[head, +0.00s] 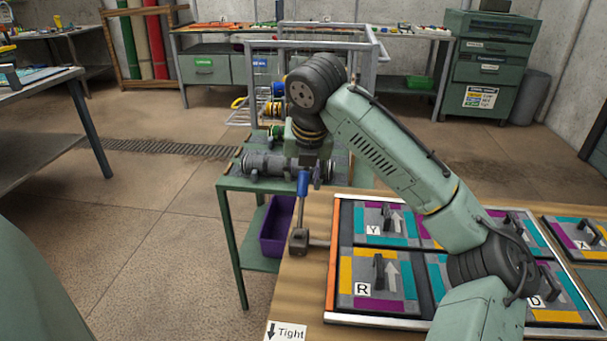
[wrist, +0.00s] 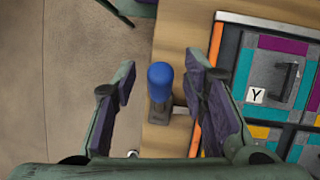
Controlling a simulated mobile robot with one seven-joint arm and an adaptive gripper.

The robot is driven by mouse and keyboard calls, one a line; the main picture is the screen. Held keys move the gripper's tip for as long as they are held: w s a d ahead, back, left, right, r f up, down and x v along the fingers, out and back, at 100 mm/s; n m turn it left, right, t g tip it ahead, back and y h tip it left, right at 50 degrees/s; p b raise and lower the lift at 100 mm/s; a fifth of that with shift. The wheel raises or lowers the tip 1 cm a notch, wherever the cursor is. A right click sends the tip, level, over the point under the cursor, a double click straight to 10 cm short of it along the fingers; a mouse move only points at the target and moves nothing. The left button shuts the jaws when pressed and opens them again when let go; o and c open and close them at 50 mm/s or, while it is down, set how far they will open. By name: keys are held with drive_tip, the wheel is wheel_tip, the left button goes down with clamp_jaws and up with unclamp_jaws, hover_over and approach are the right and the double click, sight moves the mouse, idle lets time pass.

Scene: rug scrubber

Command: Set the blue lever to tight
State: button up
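The blue lever (head: 303,184) stands roughly upright at the near-left edge of the wooden table, its grey shaft running down to a dark pivot block. A white label (head: 286,331) reading "Tight" with a down arrow lies on the table on the near side of the lever. My gripper (wrist: 160,84) is open, with one finger on each side of the blue handle (wrist: 160,78) in the wrist view. Gaps show between the handle and both fingers. In the head view the gripper is at the top of the lever, its fingers partly hidden.
A framed panel (head: 334,272) with coloured tiles and lettered black handles lies right of the lever. Behind it stands a green workbench (head: 228,184) with a grey cylindrical device (head: 262,165); a purple bin (head: 275,228) sits below. Open floor lies to the left.

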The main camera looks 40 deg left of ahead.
drive_tip(key=shift+w+a+f, duration=0.15)
drive_tip(key=shift+f, duration=0.4)
clamp_jaws()
idle(0.6)
